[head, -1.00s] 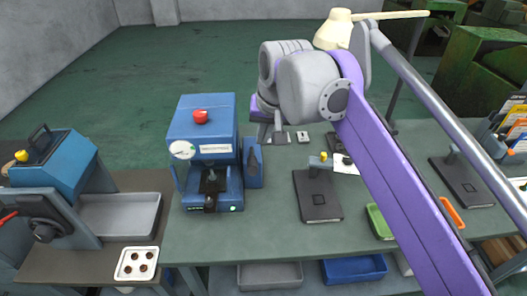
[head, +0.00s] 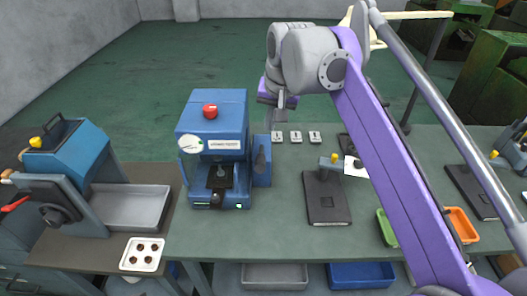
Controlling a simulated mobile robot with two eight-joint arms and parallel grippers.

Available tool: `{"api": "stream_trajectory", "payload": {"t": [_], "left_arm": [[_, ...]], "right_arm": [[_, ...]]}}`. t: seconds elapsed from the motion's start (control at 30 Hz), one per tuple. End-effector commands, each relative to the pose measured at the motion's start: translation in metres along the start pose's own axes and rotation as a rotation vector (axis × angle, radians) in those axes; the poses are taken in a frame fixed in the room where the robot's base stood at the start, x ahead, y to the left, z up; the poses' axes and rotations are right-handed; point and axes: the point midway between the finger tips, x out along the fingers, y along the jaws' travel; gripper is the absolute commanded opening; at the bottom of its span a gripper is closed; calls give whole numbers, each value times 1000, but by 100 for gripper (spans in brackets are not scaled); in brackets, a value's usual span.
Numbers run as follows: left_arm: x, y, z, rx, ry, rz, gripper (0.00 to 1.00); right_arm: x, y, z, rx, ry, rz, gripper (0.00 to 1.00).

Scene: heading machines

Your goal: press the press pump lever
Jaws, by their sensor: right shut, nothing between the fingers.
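The blue press (head: 213,115) stands on the green table, with a red knob (head: 210,111) on top, a round gauge on its left and a dark tool in its opening. A blue side unit (head: 262,172) on its right carries a dark lever-like part (head: 260,156), which I take for the pump lever. My right gripper (head: 279,120) is shut and empty, pointing down. In the picture it shows just above and to the right of the side unit, apparently clear of it; the depth gap is hard to judge. My left gripper is out of view.
A black plate stand (head: 326,200) stands to the right, then green and orange trays (head: 461,225).

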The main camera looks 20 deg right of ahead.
Motion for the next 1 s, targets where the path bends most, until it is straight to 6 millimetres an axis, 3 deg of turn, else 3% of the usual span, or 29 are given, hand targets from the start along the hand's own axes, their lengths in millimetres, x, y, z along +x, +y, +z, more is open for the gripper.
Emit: {"api": "stream_trajectory", "payload": {"t": [0.2, 0.3, 0.4, 0.63, 1.0], "left_arm": [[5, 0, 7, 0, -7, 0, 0], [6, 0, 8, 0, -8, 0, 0], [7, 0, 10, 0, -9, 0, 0], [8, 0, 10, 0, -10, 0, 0], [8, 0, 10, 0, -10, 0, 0]], "right_arm": [[50, 0, 1, -1, -1, 1, 0], [70, 0, 1, -1, -1, 0, 0], [79, 0, 15, -2, 0, 0, 0], [92, 0, 28, -1, 0, 0, 0], [93, 0, 29, 0, 1, 0, 0]]}}
